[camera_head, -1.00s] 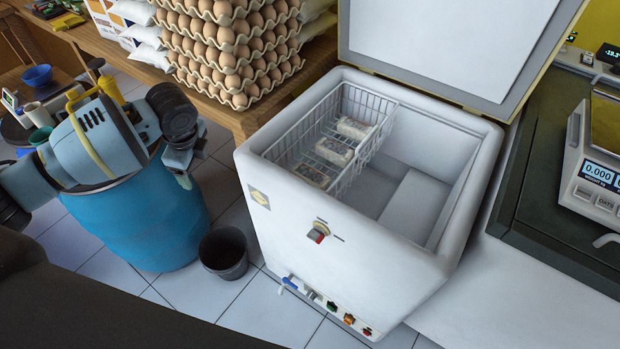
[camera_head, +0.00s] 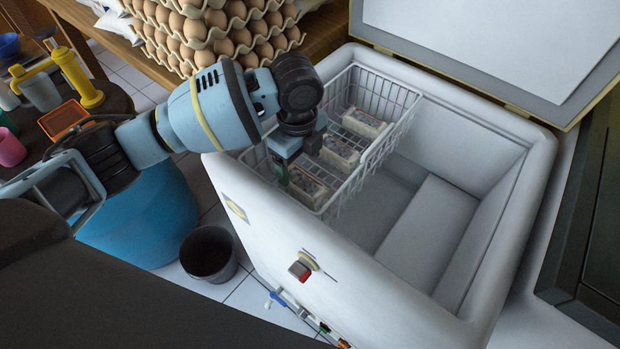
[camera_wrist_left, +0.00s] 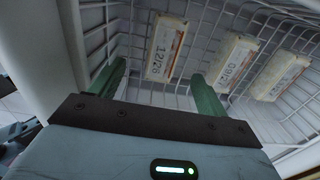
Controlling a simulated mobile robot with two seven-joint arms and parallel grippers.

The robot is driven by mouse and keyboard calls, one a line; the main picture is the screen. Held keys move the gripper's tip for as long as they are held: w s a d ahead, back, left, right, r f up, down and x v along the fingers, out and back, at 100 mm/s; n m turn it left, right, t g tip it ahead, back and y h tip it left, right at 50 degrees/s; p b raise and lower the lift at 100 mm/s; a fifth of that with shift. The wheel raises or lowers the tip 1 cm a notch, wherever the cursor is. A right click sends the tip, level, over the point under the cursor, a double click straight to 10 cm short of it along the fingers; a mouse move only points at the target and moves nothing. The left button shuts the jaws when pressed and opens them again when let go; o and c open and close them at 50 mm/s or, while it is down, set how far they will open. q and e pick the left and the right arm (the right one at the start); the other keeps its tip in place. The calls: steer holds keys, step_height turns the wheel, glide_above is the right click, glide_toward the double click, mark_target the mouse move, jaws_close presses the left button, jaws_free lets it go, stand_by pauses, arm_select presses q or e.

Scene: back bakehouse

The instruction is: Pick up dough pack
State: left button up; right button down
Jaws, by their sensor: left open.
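Three pale dough packs lie in a row in the white wire basket (camera_head: 388,98) of the open chest freezer: a near one (camera_head: 308,188), a middle one (camera_head: 340,152) and a far one (camera_head: 363,122). My left gripper (camera_head: 284,176) is open and empty at the basket's near left end, beside the near pack. In the left wrist view one pack marked 12/26 (camera_wrist_left: 166,46) lies ahead, between the lines of the two green fingers (camera_wrist_left: 158,72). Two more packs lie to its right. I cannot tell the exact height gap. My right gripper is not in view.
The freezer's thick rim (camera_head: 500,120) and raised lid (camera_head: 490,40) surround the basket. The freezer floor right of the basket is clear. Egg trays (camera_head: 215,35) stand behind my left arm. A blue barrel (camera_head: 150,220) and a dark bin (camera_head: 209,255) stand at the left.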

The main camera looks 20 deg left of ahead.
mark_target(302, 181)
arm_select(q)
steer(key=shift+w+f, duration=0.2)
steer(key=shift+f, duration=0.45)
steer(key=shift+w, duration=0.1)
steer(key=shift+f, duration=0.25)
steer(key=shift+f+b, duration=0.55)
steer(key=shift+f, duration=0.8)
step_height(302, 181, down, 4)
steer(key=shift+d+r+b, duration=0.1)
steer(key=shift+r+b, duration=0.1)
steer(key=shift+b, duration=0.25)
steer(key=shift+f, duration=0.45)
steer(key=shift+c, duration=0.6)
steer(key=c, duration=1.1)
steer(key=shift+c, duration=0.2)
steer(key=shift+r, duration=0.2)
step_height(302, 181, up, 10)
steer(key=shift+f+p, duration=0.1)
steer(key=shift+p, duration=0.9)
